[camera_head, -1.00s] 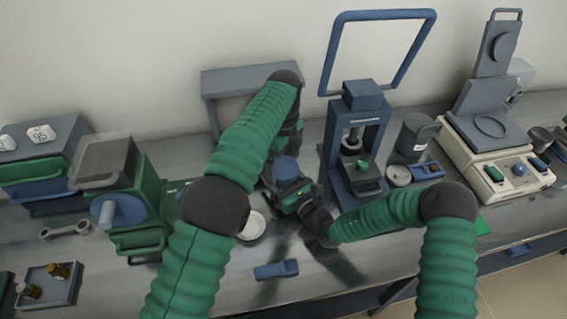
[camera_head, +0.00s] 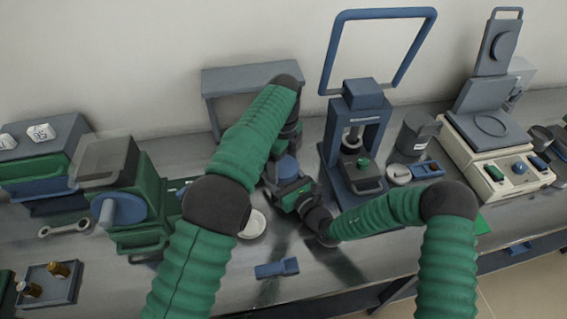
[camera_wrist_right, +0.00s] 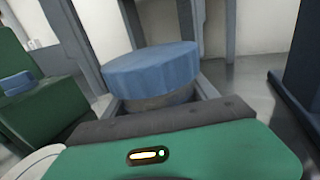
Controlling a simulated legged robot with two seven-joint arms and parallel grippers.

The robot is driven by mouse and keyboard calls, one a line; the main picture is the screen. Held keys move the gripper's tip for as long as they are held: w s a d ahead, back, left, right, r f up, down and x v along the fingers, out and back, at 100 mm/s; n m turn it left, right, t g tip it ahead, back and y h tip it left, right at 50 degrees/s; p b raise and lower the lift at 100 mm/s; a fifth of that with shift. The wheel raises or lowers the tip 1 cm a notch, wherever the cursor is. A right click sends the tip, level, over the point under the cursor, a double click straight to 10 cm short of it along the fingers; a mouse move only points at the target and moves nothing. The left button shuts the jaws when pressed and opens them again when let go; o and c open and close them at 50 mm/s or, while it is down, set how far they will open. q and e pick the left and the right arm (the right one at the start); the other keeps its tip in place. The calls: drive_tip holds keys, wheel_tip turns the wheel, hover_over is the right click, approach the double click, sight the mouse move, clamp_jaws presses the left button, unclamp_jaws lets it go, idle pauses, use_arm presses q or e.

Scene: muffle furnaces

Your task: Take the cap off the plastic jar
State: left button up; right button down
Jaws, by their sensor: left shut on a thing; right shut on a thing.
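The plastic jar has a round blue cap (camera_head: 287,168) and stands near the middle of the bench in the head view. The right wrist view shows the ridged blue cap (camera_wrist_right: 150,70) on top, with a strip of the grey jar body (camera_wrist_right: 160,101) under it. My right gripper (camera_head: 292,190) comes in from the front right and is shut on the jar just below the cap. My left gripper (camera_head: 270,172) reaches down beside the jar from behind. It is shut on the jar, but its fingertips are mostly hidden.
A blue press (camera_head: 355,140) stands right of the jar. A white dish (camera_head: 254,224) and a small blue item (camera_head: 277,268) lie in front. A grey shelf (camera_head: 230,82) stands behind.

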use_arm(q)
drive_tip(key=n, duration=0.6)
drive_tip(key=shift+w, duration=0.1)
use_arm(e)
drive_tip(key=shift+a, duration=0.1)
use_arm(q)
drive_tip(key=n, duration=0.3)
drive_tip(key=shift+r, duration=0.1)
drive_tip(key=n, duration=0.6)
use_arm(e)
drive_tip(key=shift+s, duration=0.1)
use_arm(q)
drive_tip(key=n, duration=0.3)
drive_tip(key=shift+n, duration=0.3)
drive_tip(key=n, duration=0.9)
drive_tip(key=shift+n, duration=0.3)
use_arm(e)
drive_tip(key=shift+f, duration=0.1)
use_arm(q)
drive_tip(key=n, duration=0.2)
drive_tip(key=shift+n, duration=0.4)
drive_tip(key=n, duration=0.4)
drive_tip(key=shift+r+n, duration=0.1)
drive_tip(key=shift+n, duration=0.3)
use_arm(e)
drive_tip(key=shift+a, duration=0.1)
